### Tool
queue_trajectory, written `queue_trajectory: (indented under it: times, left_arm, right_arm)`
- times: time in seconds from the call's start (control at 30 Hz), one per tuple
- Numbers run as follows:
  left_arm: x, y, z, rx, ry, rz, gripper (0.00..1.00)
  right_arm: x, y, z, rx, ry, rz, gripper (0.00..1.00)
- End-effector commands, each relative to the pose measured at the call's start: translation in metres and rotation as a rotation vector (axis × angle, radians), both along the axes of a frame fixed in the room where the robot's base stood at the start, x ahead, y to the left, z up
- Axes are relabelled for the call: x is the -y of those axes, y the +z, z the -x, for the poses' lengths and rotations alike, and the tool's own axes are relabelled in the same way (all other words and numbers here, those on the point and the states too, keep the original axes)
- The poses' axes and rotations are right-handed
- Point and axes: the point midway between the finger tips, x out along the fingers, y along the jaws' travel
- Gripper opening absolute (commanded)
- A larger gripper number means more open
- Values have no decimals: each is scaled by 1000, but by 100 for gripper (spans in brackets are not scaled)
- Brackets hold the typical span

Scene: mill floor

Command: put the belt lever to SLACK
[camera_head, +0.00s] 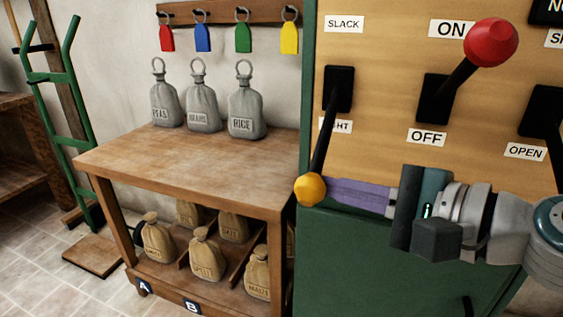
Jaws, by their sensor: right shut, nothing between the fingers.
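The belt lever (321,140) has a black arm and a yellow knob (310,189). It points down and slightly left from its black slot, away from the SLACK label (344,24) above. It partly covers a lower label (341,126) on which only "GHT" reads. My right gripper (332,192) comes in from the right with its purple fingers shut and empty. Their tips are right beside the yellow knob; I cannot tell whether they touch it. My left gripper is not in view.
A red-knobbed lever (491,42) between ON and OFF labels sticks out above my right gripper. Another black lever (545,125) is by the OPEN label. A wooden table (170,160) with grey and tan sacks stands left, and a green hand truck (60,90) beyond it.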

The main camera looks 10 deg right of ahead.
Motion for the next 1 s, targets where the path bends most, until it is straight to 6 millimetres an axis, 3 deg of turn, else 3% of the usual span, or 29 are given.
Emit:
queue_trajectory:
  times: [0.37,0.7,1.0]
  left_arm:
    - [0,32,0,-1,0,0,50]
    - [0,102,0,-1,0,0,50]
    - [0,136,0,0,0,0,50]
  right_arm:
    - [-5,17,5,-60,5,-45,0]
    - [-12,52,15,-220,6,-151,0]
    - [-15,69,20,-295,5,-205,0]
